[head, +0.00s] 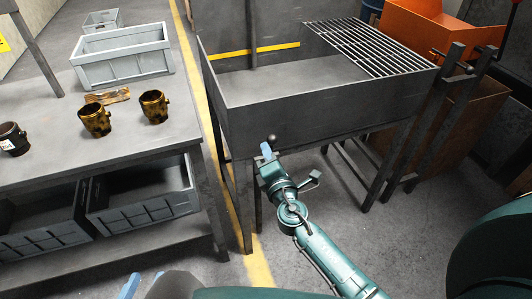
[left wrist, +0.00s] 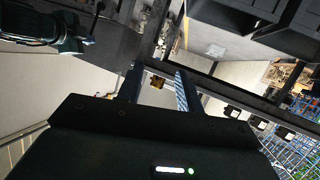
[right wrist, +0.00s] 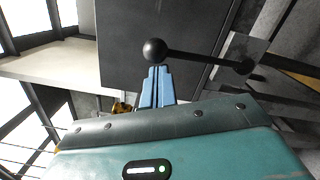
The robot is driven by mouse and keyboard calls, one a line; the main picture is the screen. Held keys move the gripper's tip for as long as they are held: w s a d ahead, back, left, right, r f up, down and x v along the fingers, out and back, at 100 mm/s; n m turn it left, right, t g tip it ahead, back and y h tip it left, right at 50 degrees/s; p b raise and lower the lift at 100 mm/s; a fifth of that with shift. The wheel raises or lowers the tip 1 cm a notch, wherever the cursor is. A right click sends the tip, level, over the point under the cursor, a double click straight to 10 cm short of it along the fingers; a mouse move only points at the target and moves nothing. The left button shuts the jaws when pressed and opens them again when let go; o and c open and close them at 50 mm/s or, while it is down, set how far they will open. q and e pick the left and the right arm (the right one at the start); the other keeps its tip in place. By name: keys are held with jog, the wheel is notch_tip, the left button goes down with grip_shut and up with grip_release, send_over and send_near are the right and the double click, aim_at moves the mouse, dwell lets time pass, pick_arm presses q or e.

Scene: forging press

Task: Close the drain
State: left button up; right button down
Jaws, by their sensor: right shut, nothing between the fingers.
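The drain handle is a dark rod (right wrist: 200,58) with a ball knob (right wrist: 154,51) at its near end, on the tank's underside in the right wrist view. The knob (head: 271,138) also shows in front of the tank (head: 310,120) in the head view. My right gripper (right wrist: 155,68) is shut and empty, its fingertips right at the knob; whether they touch it I cannot tell. It shows as a blue tip in the head view (head: 266,149). My left gripper (left wrist: 156,75) is open and empty, low at the bottom edge of the head view (head: 143,282).
A workbench (head: 60,130) stands left with brown cups (head: 95,117), a dark cup (head: 12,139) and a grey crate (head: 122,71). Grey bins (head: 145,208) sit under it. A grate (head: 370,45) covers the tank's right part. Tank legs (head: 244,205) stand close to my right arm.

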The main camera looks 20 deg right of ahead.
pick_arm(q)
jog(key=shift+r, duration=0.1)
pick_arm(e)
jog(key=shift+d+m, duration=0.3)
jog(key=shift+d, duration=0.05)
pick_arm(q)
jog(key=b, duration=0.1)
jog(key=a+b, duration=0.1)
jog(key=shift+s+r+t+b, duration=0.25)
jog(key=shift+s+t+b, duration=0.05)
jog(key=shift+s+t, duration=0.1)
pick_arm(e)
jog(key=d+f+m, duration=0.4)
jog(key=d+m, duration=0.6)
jog(key=d, duration=0.1)
jog(key=shift+w+g, duration=0.2)
jog(key=shift+g, duration=0.2)
pick_arm(q)
jog(key=shift+w+d+f, duration=0.1)
pick_arm(e)
jog(key=shift+d+f, duration=0.15)
jog(key=shift+d, duration=0.05)
